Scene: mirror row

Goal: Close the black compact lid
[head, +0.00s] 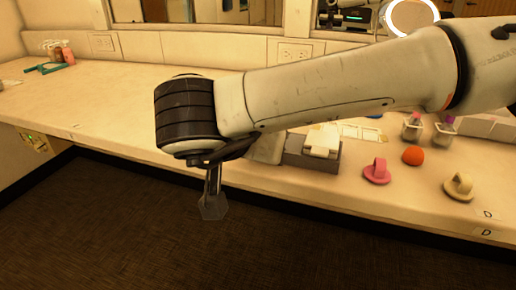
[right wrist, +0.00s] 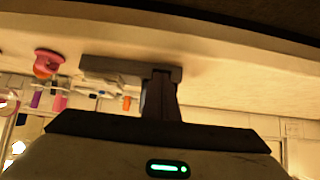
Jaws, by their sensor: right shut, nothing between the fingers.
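I cannot make out the black compact or its lid in either view; my right arm crosses the counter and hides part of it. My right gripper (head: 213,207) hangs in front of the counter's front edge, over the dark floor, pointing down. Its fingers are together and empty. In the right wrist view my right gripper (right wrist: 160,78) shows as a dark narrow shape in front of a grey box. My left gripper is in neither view.
On the counter (head: 95,105) stand a grey box (head: 312,160) with pale items, a pink ring-handled piece (head: 377,172), an orange ball (head: 413,156) and a cream ring-handled piece (head: 459,187). Small cups are behind them. The counter's left stretch is mostly clear.

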